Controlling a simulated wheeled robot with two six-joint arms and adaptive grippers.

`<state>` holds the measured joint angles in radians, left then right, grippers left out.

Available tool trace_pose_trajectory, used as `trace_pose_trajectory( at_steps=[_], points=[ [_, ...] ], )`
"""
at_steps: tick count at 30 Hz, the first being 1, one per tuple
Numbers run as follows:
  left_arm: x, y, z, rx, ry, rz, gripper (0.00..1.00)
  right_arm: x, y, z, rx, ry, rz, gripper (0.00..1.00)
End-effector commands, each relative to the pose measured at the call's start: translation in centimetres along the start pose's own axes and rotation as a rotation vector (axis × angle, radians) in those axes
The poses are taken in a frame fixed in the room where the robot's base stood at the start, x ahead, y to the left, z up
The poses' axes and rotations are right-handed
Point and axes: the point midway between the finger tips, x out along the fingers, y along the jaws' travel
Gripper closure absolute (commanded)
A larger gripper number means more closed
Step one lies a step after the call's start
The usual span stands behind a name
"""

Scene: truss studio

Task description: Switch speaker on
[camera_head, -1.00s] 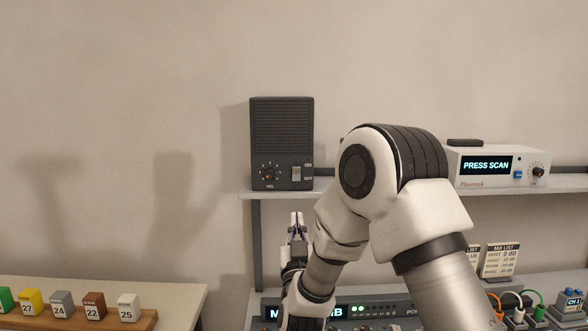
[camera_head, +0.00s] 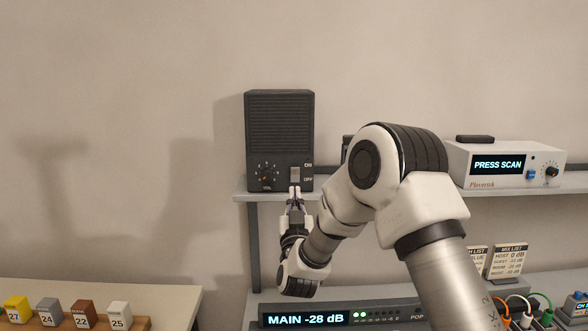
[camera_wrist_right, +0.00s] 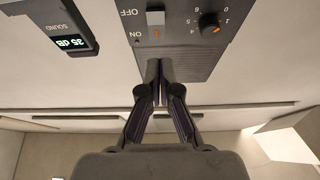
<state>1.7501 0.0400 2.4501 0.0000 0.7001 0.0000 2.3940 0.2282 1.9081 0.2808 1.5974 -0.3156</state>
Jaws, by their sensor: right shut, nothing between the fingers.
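The speaker (camera_head: 279,125) is a dark grey box with a ribbed grille, standing on a wall shelf. Its light rocker switch (camera_head: 295,174) is at the lower right of the front, with ON marked above OFF. Left of it is a round knob with an orange pointer (camera_head: 266,180). My right gripper (camera_head: 295,190) is shut and empty, its tips just below the switch in the head view. In the right wrist view, which shows the panel upside down, the closed tips (camera_wrist_right: 160,64) sit near the switch (camera_wrist_right: 155,18). Contact cannot be told. My left gripper is out of view.
A sound meter (camera_wrist_right: 68,27) reading 35 dB stands beside the speaker. A mixer (camera_head: 330,318) is below. Numbered blocks (camera_head: 83,315) lie at lower left. The wall above is clear.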

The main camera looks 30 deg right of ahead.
Motion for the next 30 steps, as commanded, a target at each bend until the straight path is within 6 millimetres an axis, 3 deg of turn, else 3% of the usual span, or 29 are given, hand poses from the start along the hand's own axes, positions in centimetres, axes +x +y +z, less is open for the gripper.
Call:
trace_pose_trajectory(
  at_steps=[1,6,10,23,27,30],
  points=[
    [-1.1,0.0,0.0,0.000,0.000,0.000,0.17,1.4,0.1,-0.6,-0.001,0.002,0.003,1.00],
    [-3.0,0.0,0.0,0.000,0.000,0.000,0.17,4.9,0.1,-0.6,-0.001,0.001,0.001,1.00],
    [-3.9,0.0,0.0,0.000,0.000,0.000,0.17,6.6,0.0,-0.3,-0.001,-0.001,0.001,1.00],
    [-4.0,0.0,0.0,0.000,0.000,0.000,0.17,7.3,0.0,0.0,-0.001,-0.002,0.000,1.00],
    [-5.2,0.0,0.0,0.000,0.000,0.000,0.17,8.2,0.0,-0.8,0.000,-0.064,0.001,1.00],
    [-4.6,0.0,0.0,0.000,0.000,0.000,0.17,7.9,0.0,-0.1,-0.002,-0.061,0.001,1.00]
  ],
)
